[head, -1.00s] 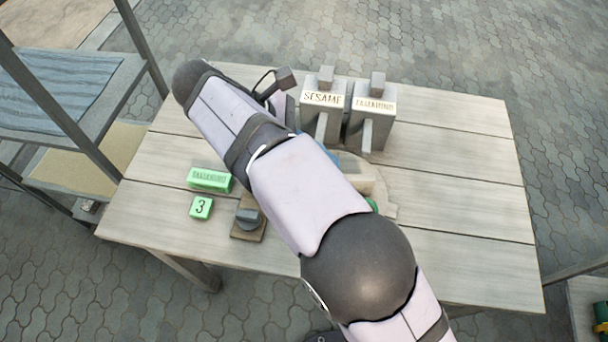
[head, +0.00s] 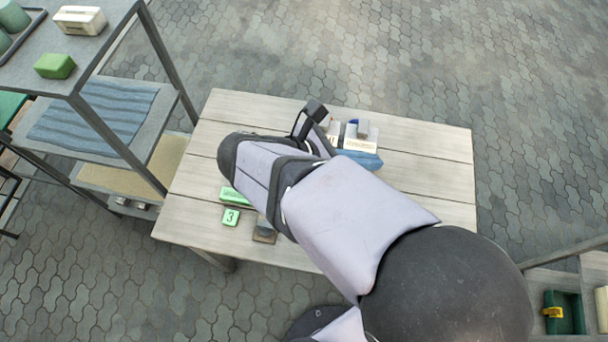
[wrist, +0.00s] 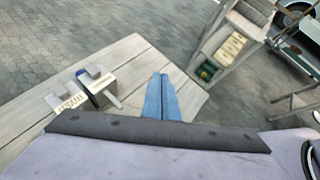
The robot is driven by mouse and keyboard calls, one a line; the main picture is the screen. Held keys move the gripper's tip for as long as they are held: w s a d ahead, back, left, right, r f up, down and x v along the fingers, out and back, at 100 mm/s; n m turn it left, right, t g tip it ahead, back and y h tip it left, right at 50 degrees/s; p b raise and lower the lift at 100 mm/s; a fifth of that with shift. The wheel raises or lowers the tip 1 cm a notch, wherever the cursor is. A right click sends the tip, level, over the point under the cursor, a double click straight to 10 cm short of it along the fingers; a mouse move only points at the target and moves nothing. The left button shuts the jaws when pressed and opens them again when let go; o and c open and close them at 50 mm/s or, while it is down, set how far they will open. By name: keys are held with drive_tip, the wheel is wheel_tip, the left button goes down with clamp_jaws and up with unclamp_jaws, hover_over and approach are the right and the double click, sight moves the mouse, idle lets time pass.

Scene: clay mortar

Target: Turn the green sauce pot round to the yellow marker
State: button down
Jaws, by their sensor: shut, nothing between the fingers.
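My gripper (head: 364,159) shows as blue fingers beyond my forearm, over the far part of the table. In the wrist view the blue fingers (wrist: 160,92) lie together, shut, with nothing held. No green sauce pot can be made out now; my arm covers the middle and near right of the table. The yellow marker cannot be made out on the table either. The round board seen earlier is hidden behind my arm.
Two grey dispensers with label plates, one reading SESAME (wrist: 70,104), stand near my gripper. A long green block (head: 234,197), a green block marked 3 (head: 231,217) and a knob block (head: 265,233) lie at the left. The far right tabletop (head: 440,150) is clear.

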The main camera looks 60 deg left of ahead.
drive_tip(key=s+d+f+n+g+y, duration=0.1)
drive_tip(key=s+f+n+g+y, duration=0.1)
drive_tip(key=f+n, duration=0.35)
drive_tip(key=s+d+f+n+g+y, duration=0.1)
drive_tip(key=s+f+n+y, duration=0.15)
drive_tip(key=f, duration=0.55)
drive_tip(key=s+a+f+n+g+y, duration=0.25)
drive_tip(key=s+f+n+g, duration=0.2)
drive_tip(key=s, duration=0.45)
drive_tip(key=shift+m+g+h, duration=0.3)
drive_tip(key=shift+m+g, duration=0.05)
drive_tip(key=b+x, duration=0.5)
drive_tip(key=x, duration=0.5)
drive_tip(key=shift+s+f, duration=0.1)
drive_tip(key=shift+s, duration=0.05)
drive_tip(key=shift+w+a+p, duration=0.55)
drive_tip(key=shift+a+p, duration=0.1)
drive_tip(key=shift+a, duration=0.15)
drive_tip(key=shift+w+a+p, duration=0.65)
drive_tip(key=shift+a+p, duration=0.05)
drive_tip(key=shift+a, duration=0.25)
